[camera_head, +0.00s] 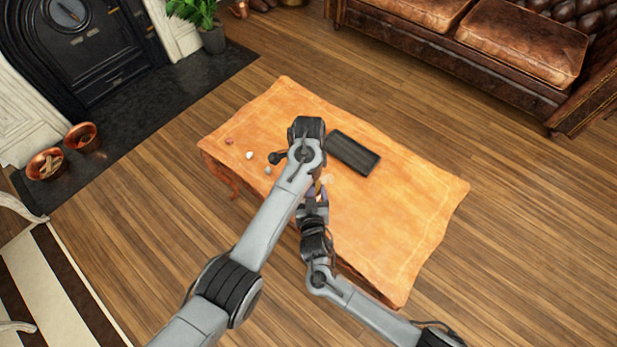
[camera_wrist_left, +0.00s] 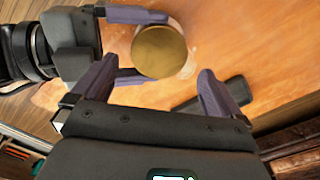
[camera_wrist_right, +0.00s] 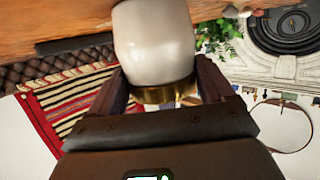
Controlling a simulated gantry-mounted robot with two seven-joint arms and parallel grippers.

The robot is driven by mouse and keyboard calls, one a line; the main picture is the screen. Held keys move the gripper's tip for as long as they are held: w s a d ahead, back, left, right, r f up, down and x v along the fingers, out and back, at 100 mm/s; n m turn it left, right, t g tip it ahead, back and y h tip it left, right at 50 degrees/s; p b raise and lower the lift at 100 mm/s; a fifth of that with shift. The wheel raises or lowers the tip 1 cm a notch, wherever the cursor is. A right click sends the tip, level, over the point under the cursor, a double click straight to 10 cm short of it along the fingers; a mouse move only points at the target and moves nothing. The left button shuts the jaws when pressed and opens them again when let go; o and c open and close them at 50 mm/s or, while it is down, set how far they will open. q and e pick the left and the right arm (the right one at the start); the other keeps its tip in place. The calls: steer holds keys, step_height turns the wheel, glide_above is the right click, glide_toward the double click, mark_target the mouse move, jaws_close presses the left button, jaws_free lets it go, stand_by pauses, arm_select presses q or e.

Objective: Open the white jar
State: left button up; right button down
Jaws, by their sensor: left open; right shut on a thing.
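The white jar (camera_wrist_right: 153,40) fills the upper middle of the right wrist view, its white body between the two fingers of my right gripper (camera_wrist_right: 160,70). A gold band (camera_wrist_right: 165,94) shows at its end near the gripper. In the left wrist view its round gold lid (camera_wrist_left: 159,52) is seen from above, with the right gripper's purple fingers on either side of the jar. My left gripper (camera_wrist_left: 157,68) is open above it, the lid lying ahead between its spread fingertips, apparently untouched. In the head view my arms hide most of the jar.
The jar is over an orange wooden table (camera_head: 400,215). A flat dark rectangular object (camera_head: 352,152) lies behind my grippers. Small items, including a white one (camera_head: 249,155) and a reddish one (camera_head: 229,141), lie at the table's left. The table's right side is clear.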

arm_select(q)
steer(key=shift+r, duration=0.95)
arm_select(e)
steer(key=shift+d, duration=0.1)
arm_select(q)
steer(key=shift+a+r+n, duration=0.1)
steer(key=shift+r+n, duration=0.2)
steer(key=shift+r, duration=0.25)
steer(key=shift+s+f, duration=0.1)
steer(key=shift+f, duration=3.6)
steer(key=shift+c, duration=0.5)
steer(key=c, duration=0.9)
steer(key=shift+n, duration=1.7)
steer(key=shift+c, duration=0.3)
steer(key=o, duration=1.1)
steer(key=shift+c, duration=0.2)
steer(key=shift+r, duration=2.25)
